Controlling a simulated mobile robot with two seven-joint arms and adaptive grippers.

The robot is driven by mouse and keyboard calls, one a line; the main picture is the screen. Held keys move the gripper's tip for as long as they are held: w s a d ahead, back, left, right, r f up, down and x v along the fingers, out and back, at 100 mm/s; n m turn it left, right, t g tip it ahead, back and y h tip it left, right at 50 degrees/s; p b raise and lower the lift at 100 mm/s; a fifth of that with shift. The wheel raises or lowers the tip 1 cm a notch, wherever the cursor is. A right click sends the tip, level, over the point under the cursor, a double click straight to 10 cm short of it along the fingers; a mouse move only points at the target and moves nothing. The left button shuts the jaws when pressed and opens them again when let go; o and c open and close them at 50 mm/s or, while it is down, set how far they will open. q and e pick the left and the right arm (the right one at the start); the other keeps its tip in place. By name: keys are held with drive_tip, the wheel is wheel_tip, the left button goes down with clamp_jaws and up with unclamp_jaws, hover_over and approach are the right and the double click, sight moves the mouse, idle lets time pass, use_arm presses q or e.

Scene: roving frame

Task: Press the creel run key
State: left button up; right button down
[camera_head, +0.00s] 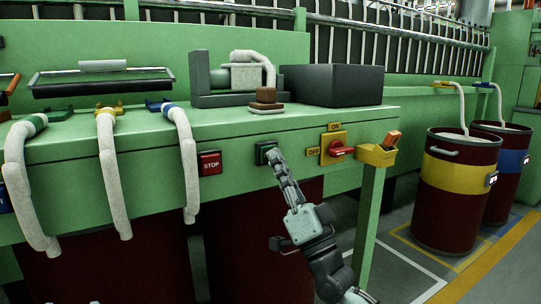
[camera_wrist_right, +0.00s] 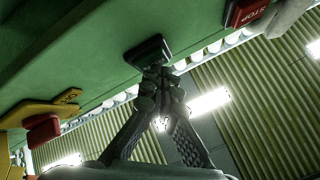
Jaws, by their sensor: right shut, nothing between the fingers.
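The run key is a dark green square button (camera_head: 264,150) on the front face of the green machine, between the red STOP button (camera_head: 210,162) and the yellow ON/OFF plate (camera_head: 333,138). My right gripper (camera_head: 273,157) is shut and empty, its fingertips at the key's lower right edge in the head view. In the right wrist view the key (camera_wrist_right: 147,50) shows as a dark square block just beyond the closed fingertips (camera_wrist_right: 160,74). The fingertips overlap its edge; I cannot tell whether they touch. My left gripper is not in view.
A red rotary switch (camera_head: 341,149) and a yellow holder (camera_head: 377,156) sit right of the key. White slivers (camera_head: 113,180) hang over the machine's front at left. Red drums (camera_head: 446,205) stand on the floor at right.

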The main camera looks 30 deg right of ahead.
idle(0.5)
drive_tip(key=shift+s, duration=0.75)
drive_tip(key=shift+s+d+p, duration=0.1)
drive_tip(key=shift+s+p, duration=0.55)
drive_tip(key=shift+s, duration=1.85)
